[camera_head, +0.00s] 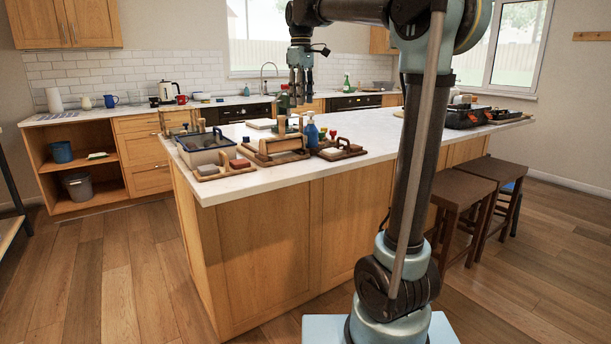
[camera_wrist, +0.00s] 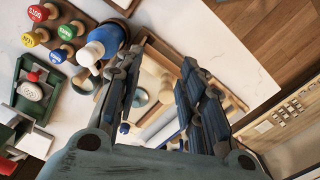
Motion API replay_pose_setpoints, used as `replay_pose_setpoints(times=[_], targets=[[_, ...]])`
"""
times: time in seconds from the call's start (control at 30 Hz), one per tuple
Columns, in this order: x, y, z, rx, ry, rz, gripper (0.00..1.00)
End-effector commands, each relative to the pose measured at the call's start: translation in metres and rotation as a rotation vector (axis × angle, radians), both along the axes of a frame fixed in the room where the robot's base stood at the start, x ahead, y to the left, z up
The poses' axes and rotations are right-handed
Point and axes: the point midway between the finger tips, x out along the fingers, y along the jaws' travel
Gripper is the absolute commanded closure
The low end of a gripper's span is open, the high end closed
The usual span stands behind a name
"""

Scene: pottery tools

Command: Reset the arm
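My gripper (camera_head: 300,82) hangs pointing down from my raised arm, above the far part of the island counter (camera_head: 235,186). In the wrist view my gripper (camera_wrist: 160,64) has its two dark fingers spread apart. Nothing is held between them. A wooden tray with pottery tools (camera_wrist: 170,50) shows below and between the fingers, apart from them. The fingers hide part of its contents.
A blue bottle (camera_head: 311,133) stands on the counter near wooden tool trays and a grey bin (camera_head: 205,141). Stools (camera_head: 458,190) stand at the right. The counter's middle is mostly clear.

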Motion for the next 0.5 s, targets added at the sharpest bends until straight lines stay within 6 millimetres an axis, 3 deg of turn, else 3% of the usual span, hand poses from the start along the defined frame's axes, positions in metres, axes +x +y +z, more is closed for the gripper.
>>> replay_pose_setpoints(times=[0.27,0.5], targets=[[-0.023,-0.033,-0.018,0.008,-0.018,-0.093,0.64],[-0.059,-0.069,-0.052,0.019,-0.039,-0.213,0.64]])
